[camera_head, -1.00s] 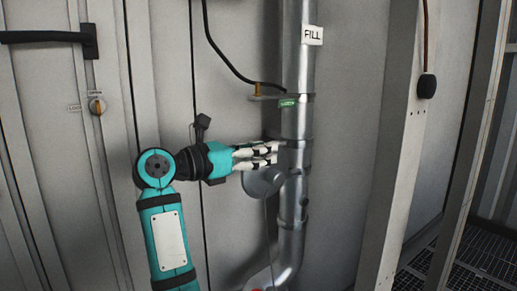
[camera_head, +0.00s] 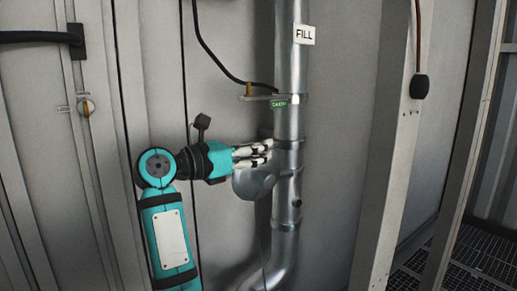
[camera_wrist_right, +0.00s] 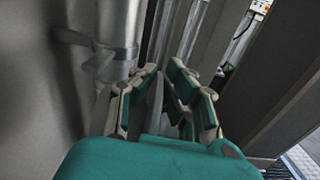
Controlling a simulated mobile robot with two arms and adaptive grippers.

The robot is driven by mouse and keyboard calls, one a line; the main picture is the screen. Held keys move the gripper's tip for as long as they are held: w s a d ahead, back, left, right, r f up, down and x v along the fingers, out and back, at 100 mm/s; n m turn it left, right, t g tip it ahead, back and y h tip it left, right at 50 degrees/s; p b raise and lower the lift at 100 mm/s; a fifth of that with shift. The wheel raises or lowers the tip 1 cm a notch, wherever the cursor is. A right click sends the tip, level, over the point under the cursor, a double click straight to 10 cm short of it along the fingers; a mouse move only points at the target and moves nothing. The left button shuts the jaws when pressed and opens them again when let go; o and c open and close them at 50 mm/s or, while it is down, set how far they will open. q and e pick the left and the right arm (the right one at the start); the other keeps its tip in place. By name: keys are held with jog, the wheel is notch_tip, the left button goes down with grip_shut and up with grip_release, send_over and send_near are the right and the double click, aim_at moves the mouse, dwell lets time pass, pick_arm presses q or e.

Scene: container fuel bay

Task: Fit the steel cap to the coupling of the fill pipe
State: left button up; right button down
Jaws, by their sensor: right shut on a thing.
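The steel cap (camera_head: 254,184) is a grey disc just below my right gripper's fingers, left of the fill pipe. My right gripper (camera_head: 268,147) comes in from the left and is shut on it; the exact grip is partly hidden. In the right wrist view, a thin grey edge of the cap (camera_wrist_right: 155,104) shows between the fingers of the right gripper (camera_wrist_right: 163,80). The fill pipe (camera_head: 289,130) is a vertical metal pipe marked by a FILL label (camera_head: 304,34). I cannot make out the coupling's mouth clearly; cap and fingers cover that area. My left gripper is not in view.
A small bracket with a green tag (camera_head: 279,102) and a black cable (camera_head: 212,45) sits above the gripper. The pipe bends left below. A beige post (camera_head: 390,150) stands right of the pipe. A panel with a black handle (camera_head: 75,40) is at left.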

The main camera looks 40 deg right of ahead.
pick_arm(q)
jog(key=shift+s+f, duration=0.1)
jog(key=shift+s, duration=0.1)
pick_arm(e)
jog(key=shift+s, duration=0.1)
jog(key=shift+s+a+b, duration=0.15)
jog(key=shift+s+b, duration=0.35)
jog(key=shift+s, duration=0.8)
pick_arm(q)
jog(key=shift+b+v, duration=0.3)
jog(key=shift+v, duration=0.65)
pick_arm(e)
jog(key=shift+s+a, duration=0.1)
jog(key=shift+s, duration=0.75)
